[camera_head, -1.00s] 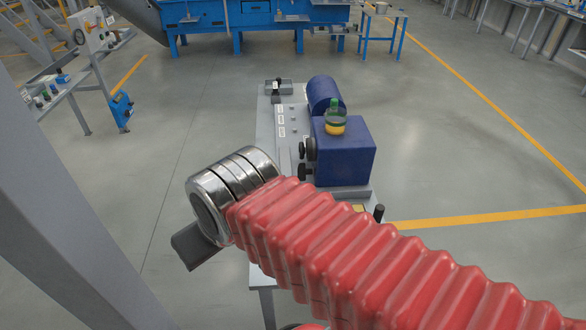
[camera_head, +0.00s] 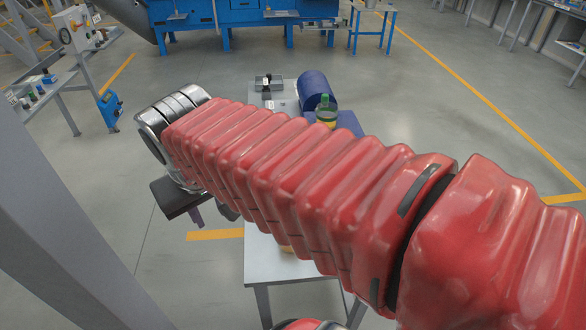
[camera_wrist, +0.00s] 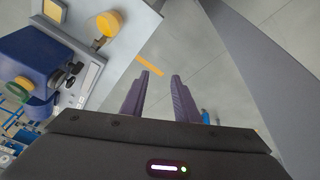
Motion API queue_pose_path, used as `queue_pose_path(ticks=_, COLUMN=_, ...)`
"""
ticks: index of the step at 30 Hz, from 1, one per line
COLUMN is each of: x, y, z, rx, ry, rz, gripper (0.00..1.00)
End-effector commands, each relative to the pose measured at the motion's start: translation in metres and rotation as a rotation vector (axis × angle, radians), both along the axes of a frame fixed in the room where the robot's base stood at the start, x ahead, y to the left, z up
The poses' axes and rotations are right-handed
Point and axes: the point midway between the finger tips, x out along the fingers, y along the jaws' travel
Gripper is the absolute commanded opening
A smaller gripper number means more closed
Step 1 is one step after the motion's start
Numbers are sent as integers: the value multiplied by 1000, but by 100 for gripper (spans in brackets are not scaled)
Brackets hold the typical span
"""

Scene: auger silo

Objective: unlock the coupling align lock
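A blue machine shows in the wrist view (camera_wrist: 35,60) on a grey bench (camera_wrist: 128,50). In the head view my arm hides most of it, and its blue cylinder (camera_head: 316,90) stays visible. A yellow knob (camera_wrist: 108,23) on a short stem stands on the bench near its edge in the wrist view. I cannot tell which part is the coupling align lock. My gripper (camera_wrist: 160,75) is open and empty, its two dark fingers apart over the floor just beside the bench edge. In the head view my gripper is partly hidden by my wrist, left of the bench.
A small dark fixture (camera_head: 268,83) sits at the bench's far end. A blue conveyor frame (camera_head: 235,15) stands at the back. A grey post (camera_head: 75,220) rises at left. The floor left of the bench is open.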

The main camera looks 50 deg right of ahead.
Motion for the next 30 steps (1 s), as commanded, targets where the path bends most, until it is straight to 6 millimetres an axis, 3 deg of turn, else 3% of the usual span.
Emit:
queue_pose_path(ticks=13, x=49, y=-42, z=3, rx=-95, ry=137, rz=-191, gripper=28)
queue_pose_path(ticks=30, x=113, y=-100, z=-9, rx=-257, ry=262, rz=-452, gripper=28)
